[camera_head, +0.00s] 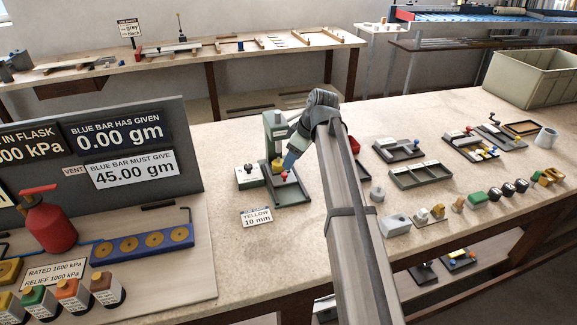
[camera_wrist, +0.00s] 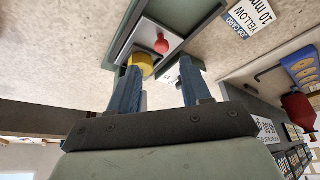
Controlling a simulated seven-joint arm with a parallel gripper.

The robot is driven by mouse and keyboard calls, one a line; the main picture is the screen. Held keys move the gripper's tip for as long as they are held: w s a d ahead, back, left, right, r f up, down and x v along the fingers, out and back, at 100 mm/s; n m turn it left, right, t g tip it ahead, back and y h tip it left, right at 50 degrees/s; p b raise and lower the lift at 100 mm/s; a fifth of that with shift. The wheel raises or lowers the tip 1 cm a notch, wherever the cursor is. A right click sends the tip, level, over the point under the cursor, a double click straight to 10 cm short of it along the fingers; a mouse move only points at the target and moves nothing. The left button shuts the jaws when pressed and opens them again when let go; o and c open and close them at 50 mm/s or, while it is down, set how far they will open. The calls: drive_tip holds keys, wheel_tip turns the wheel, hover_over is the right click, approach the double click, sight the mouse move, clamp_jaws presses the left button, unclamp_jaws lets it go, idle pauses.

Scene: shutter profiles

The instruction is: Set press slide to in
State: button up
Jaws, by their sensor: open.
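The press (camera_head: 273,132) is a grey-green upright on the bench with a low tray-like base (camera_head: 293,199) in front of it. A pale slide plate with a red knob (camera_head: 284,175) sits in that base. The slide plate (camera_wrist: 146,37) and red knob (camera_wrist: 161,44) also show in the wrist view. A yellow piece (camera_head: 276,165) is by the upright, and in the wrist view it (camera_wrist: 142,63) is close to one fingertip. My gripper (camera_wrist: 160,68) is open, its blue fingers low over the press. Contact with the knob or yellow piece cannot be told.
A pale box with a dark knob (camera_head: 249,175) adjoins the press on the left. A card reading "YELLOW 10 mm" (camera_head: 257,217) lies in front. A panel with readouts (camera_head: 120,150) stands further left. Trays and small parts (camera_head: 420,175) lie to the right.

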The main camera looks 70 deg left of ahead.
drive_tip(key=v, duration=0.7)
drive_tip(key=shift+r, duration=0.3)
drive_tip(key=shift+w+d, duration=0.1)
